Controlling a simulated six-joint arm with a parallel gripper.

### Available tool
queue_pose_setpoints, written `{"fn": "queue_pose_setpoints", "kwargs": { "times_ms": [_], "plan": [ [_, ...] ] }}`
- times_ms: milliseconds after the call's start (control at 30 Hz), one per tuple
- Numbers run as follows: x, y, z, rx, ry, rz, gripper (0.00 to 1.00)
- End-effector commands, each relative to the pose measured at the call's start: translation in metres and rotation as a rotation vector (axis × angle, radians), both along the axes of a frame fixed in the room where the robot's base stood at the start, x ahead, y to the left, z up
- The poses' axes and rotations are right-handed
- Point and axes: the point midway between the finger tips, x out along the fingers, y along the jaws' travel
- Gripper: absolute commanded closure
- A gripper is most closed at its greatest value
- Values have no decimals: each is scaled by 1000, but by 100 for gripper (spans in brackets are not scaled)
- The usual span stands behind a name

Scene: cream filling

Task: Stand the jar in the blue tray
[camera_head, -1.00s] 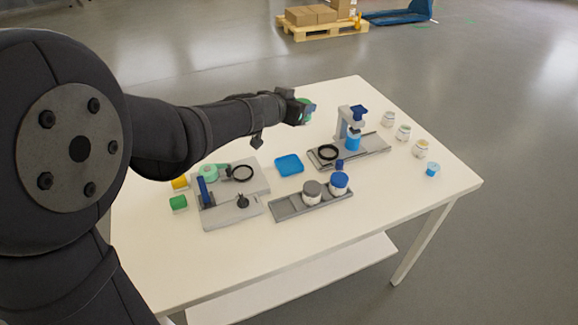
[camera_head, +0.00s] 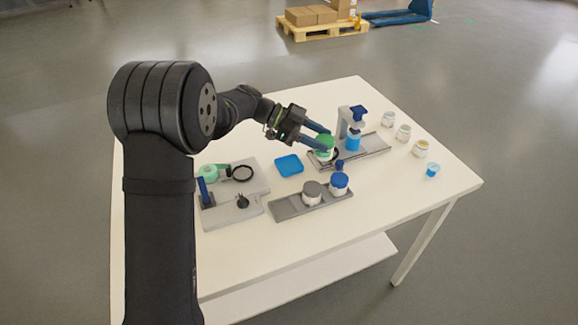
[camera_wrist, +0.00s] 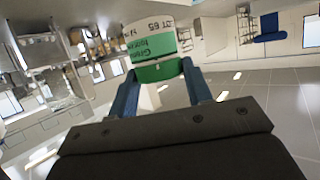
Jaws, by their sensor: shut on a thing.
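My gripper (camera_head: 322,137) is shut on a jar (camera_head: 324,153) with a green lid and a white body. The blue tray (camera_head: 289,165) lies flat and empty on the white table, left of the held jar. I cannot tell how high the jar is above the station.
The filling station (camera_head: 375,146) with a blue-topped post stands behind and right. A grey rack (camera_head: 285,208) holds a grey-lidded jar (camera_head: 312,193) and a blue-lidded jar (camera_head: 340,183). A grey station (camera_head: 250,208) stands left. Several small jars (camera_head: 403,132) line the right edge.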

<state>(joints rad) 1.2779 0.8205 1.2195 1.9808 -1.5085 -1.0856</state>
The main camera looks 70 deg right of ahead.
Motion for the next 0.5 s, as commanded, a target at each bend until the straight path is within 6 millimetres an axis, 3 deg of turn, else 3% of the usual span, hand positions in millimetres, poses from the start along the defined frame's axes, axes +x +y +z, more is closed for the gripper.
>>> {"fn": "queue_pose_setpoints", "kwargs": {
  "times_ms": [167, 500],
  "plan": [
    [18, -2, -16, 0, 0, -27, 79],
    [87, -27, -59, 0, 0, -24, 79]
  ]
}}
